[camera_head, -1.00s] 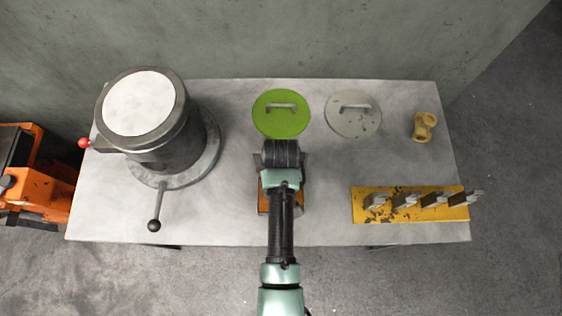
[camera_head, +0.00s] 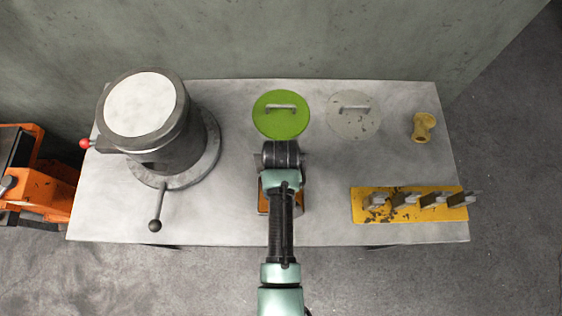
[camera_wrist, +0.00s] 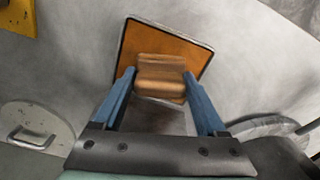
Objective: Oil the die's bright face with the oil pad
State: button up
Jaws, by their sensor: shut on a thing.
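My gripper (camera_wrist: 160,84) points down over a dark-rimmed orange tray (camera_wrist: 175,48). Its two blue fingers are shut on the oil pad's brown wooden handle (camera_wrist: 160,76), which lies across between them. The underside of the pad is hidden, so I cannot tell whether it touches the tray. In the head view, my arm hides the handle and most of the tray (camera_head: 263,203). A dark round press-like body (camera_head: 165,150) with a pale round top (camera_head: 140,104) stands at the left of the table. I cannot pick out the die or its bright face with certainty.
A green disc (camera_head: 280,124) and a grey disc (camera_head: 353,124), each with a handle, lie at the back. A yellow fitting (camera_head: 421,130) is at the back right. A yellow rack (camera_head: 366,214) of several upright pieces is front right. A lever (camera_head: 158,205) juts from the press-like body.

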jog(key=shift+s+f, duration=0.1)
notch_tip(320, 180, up, 7)
jog(key=p, duration=0.7)
jog(key=shift+p, duration=0.3)
dwell(0.7)
jog(key=w+f+b, duration=0.1)
jog(key=b, duration=0.2)
jog(key=shift+m+b, duration=0.3)
jog(key=shift+b, duration=0.05)
jog(key=m+b, duration=0.1)
jog(key=b, duration=0.3)
jog(key=shift+w, duration=0.35)
jog(key=m+b, duration=0.1)
jog(key=b, duration=0.2)
jog(key=shift+w+r+b, duration=0.15)
jog(key=shift+b, duration=0.15)
jog(key=shift+r+b, duration=0.2)
jog(key=shift+b, duration=0.15)
jog(key=shift+r, duration=0.15)
